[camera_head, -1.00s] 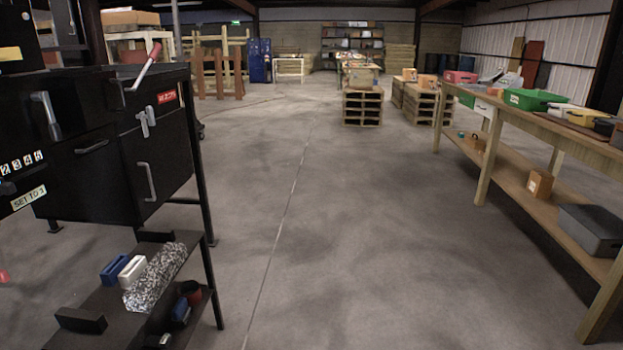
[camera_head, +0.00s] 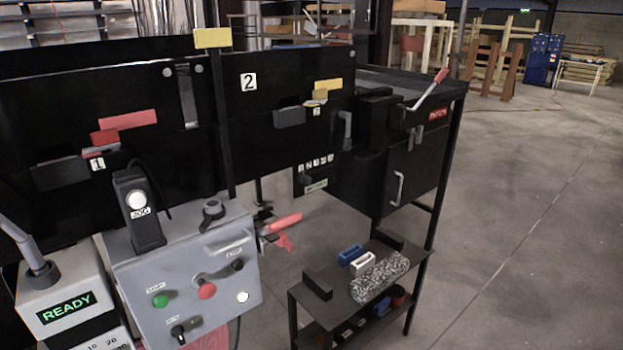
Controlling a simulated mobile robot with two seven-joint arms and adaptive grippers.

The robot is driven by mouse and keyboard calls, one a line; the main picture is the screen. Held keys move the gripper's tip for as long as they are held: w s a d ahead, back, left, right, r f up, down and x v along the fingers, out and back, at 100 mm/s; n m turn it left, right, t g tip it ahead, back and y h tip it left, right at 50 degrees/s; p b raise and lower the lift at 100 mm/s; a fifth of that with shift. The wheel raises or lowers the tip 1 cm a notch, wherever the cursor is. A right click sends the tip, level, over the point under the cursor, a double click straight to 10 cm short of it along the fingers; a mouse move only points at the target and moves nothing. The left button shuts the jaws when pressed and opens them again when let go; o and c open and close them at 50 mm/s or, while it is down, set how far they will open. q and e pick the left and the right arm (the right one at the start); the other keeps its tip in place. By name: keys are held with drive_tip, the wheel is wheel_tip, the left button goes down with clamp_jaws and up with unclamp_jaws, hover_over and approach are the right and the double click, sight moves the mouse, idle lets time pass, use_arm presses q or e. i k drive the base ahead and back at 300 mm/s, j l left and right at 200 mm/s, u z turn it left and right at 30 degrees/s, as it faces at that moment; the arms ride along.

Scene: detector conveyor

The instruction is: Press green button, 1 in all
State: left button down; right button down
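A small round green button (camera_head: 161,300) sits on the sloped face of a grey control box (camera_head: 185,262) at the lower left, under a small label. A red button (camera_head: 207,291) is to its right on the same face. A black selector or key switch (camera_head: 179,331) is below it, and a lit white button (camera_head: 243,297) is at the lower right. Neither of my grippers shows in the head view.
A grey unit with a READY display (camera_head: 66,307) and a lever stands left of the control box. A black JOG pendant (camera_head: 138,210) rises at the box's back edge. A black machine (camera_head: 290,120) stands behind. A low black shelf (camera_head: 335,300) holds several small items. Open floor (camera_head: 520,230) lies right.

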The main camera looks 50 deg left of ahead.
sight(161, 302)
drive_tip(key=u, duration=2.2)
